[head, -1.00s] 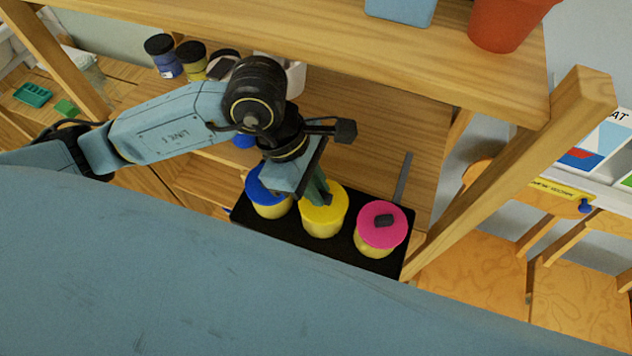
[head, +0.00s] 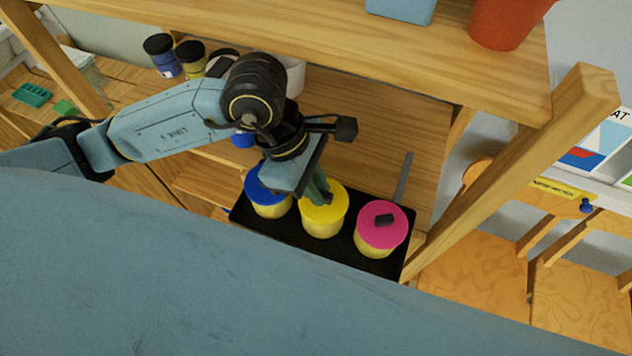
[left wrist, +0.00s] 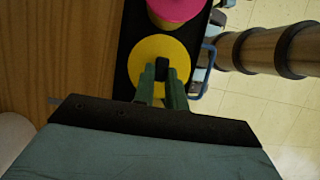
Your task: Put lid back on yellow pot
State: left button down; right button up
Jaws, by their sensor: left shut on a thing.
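The yellow pot (head: 321,230) stands upright on a black tray (head: 284,231), between a blue-lidded pot and a pink-lidded pot. Its yellow lid (head: 335,201) sits on top of it and looks level. In the left wrist view the lid (left wrist: 151,51) is a yellow disc with a dark knob (left wrist: 161,70). My left gripper (head: 323,198) is over the lid, shut on its knob; the fingers (left wrist: 162,80) also show in the left wrist view. The arm hides part of the blue lid. My right gripper is in no view.
The blue-lidded pot (head: 269,208) is close on the left, the pink-lidded pot (head: 380,236) on the right. A wooden shelf board (head: 400,60) is above and behind. A wooden post (head: 510,175) rises right of the tray. Dark-lidded jars (head: 190,58) stand at the back left.

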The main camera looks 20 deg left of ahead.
pick_arm(q)
jog(key=shift+f+b, duration=0.2)
jog(key=shift+b, duration=0.8)
dwell(1.5)
dwell(0.3)
jog(key=c, duration=0.9)
grip_release()
jog(key=shift+o, duration=0.2)
jog(key=shift+r+p, duration=2.05)
jog(key=shift+r, duration=1.5)
jog(key=shift+c, duration=0.3)
grip_shut()
